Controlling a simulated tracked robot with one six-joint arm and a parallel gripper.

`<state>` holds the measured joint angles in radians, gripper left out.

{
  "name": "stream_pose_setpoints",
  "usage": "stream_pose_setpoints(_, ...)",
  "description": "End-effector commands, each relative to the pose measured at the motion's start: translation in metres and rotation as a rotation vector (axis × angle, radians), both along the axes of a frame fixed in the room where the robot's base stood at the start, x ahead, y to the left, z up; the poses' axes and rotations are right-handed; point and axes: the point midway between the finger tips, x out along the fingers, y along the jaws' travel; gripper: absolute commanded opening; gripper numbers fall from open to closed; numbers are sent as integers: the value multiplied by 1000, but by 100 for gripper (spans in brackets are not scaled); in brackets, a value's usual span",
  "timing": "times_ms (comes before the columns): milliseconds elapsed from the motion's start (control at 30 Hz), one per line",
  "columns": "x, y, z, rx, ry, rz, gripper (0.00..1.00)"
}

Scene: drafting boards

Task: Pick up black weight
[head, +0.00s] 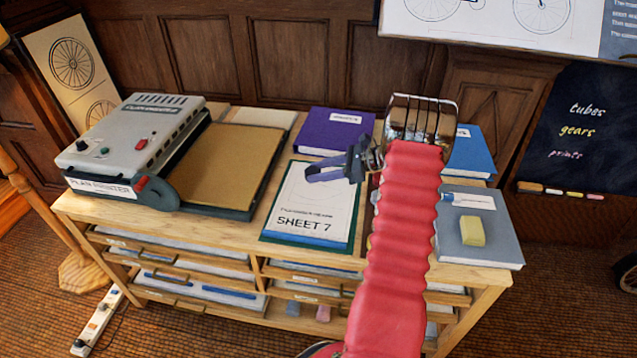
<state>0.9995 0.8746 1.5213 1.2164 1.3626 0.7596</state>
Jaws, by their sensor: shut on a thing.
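My gripper (328,171) is at the end of my red-sleeved arm, over the upper part of the sheet marked "SHEET 7" (312,205). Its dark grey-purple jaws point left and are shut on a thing. I cannot make out the held thing against the dark jaws. No black weight shows clearly apart from the gripper. My arm hides part of the table top to the right of the sheet.
The wooden drawer table (235,237) holds a grey machine (135,142) at left, a purple book (335,133) behind the sheet, and a blue book (470,152) at right. A yellow block (472,231) and a marker (467,200) lie on a grey book (508,233).

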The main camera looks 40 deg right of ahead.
Motion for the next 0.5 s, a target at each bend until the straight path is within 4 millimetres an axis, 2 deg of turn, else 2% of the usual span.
stream_pose_setpoints(133,0,0,13,-1,-2,0,2)
stream_pose_setpoints(500,0,0,15,0,-1,0,2)
